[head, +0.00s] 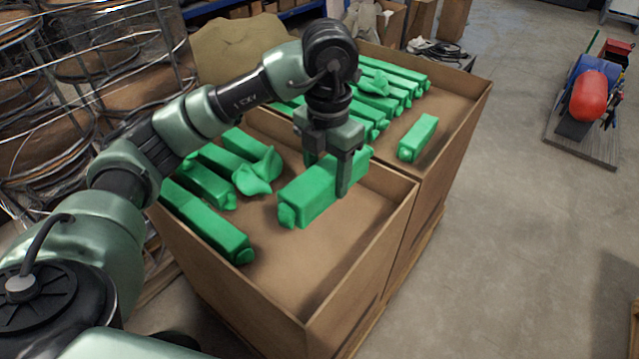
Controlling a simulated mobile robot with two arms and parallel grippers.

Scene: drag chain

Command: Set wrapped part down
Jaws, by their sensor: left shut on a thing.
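My left gripper (334,172) points down over the near cardboard box (330,268) and is shut on a green wrapped part (309,194). The held part is a long block with a knotted end toward the lower left. It is inside the box outline near the right wall; whether it touches the floor of the box I cannot tell. Several other green wrapped parts (208,228) lie at the left of the near box, one with a flared wrap end (257,174). My right gripper is not in view.
A second cardboard box (459,108) adjoins behind, with several green parts at its left and a single one (417,138) nearer its front. The near box has bare floor at its front. Wire racks (95,65) stand left. A cart with a red tank (588,95) stands right on open floor.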

